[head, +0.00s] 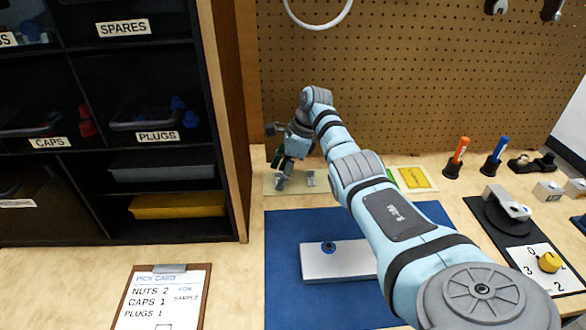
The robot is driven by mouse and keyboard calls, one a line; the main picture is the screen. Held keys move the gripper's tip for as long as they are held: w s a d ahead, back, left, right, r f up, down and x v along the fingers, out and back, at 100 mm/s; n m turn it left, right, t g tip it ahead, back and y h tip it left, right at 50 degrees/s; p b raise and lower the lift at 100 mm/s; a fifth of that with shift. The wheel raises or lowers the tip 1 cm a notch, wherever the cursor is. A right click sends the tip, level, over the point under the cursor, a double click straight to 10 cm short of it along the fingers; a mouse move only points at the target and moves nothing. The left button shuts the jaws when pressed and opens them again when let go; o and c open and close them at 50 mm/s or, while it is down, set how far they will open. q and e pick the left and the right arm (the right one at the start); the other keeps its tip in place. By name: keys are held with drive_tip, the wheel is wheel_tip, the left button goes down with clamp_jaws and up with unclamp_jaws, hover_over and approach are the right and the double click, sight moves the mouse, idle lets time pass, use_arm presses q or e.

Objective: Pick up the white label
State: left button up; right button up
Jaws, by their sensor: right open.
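My right gripper (296,180) is at the far side of the bench, pointing down over a pale mat (269,188) near the foot of the pegboard. Its jaws are open, and nothing shows held between them. I cannot make out a white label for certain; the gripper and arm cover part of the mat and the area beside it. A yellow label (416,178) lies flat on a pale sheet to the right of my forearm. My left gripper is not in view.
A blue mat (285,235) with a white block (320,263) lies under my right arm. A black shelf (120,235) with bins stands left. A clipboard (163,300) lies in front. Orange (460,150) and blue (499,150) markers stand at the right, near a dial plate (530,262).

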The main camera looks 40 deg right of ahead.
drive_tip(key=shift+w+a+f, duration=0.1)
drive_tip(key=shift+a, duration=0.05)
clamp_jaws()
idle(0.4)
